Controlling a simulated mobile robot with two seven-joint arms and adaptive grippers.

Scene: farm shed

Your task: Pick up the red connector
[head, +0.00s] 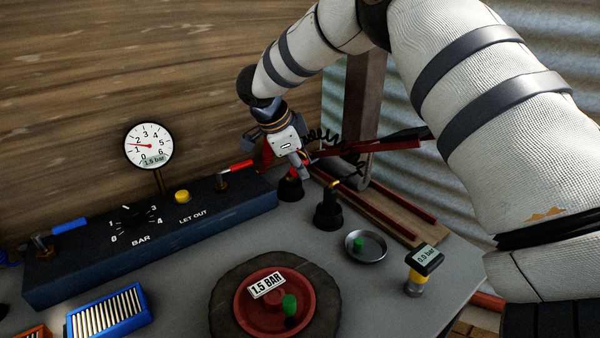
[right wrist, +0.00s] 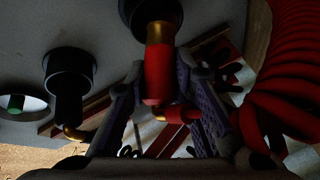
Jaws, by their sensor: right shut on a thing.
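The red connector (right wrist: 157,75) is in the middle of the right wrist view, with a brass collar at its end against a black round base (right wrist: 150,14). My right gripper (right wrist: 160,105) has one finger on each side of it and is shut on it. In the head view my right gripper (head: 298,168) is beside the back black base (head: 290,188), where only a little red shows and the fingers hide the rest. I cannot tell whether the connector is clear of the base. My left gripper is not in view.
A second black base with a brass fitting (head: 328,210) stands close in front. A metal dish (head: 366,246) with a green cap, a yellow-black gauge (head: 424,265) and red bars (head: 375,205) are to the right. The blue control box (head: 150,245) is left, a red disc (head: 262,312) in front.

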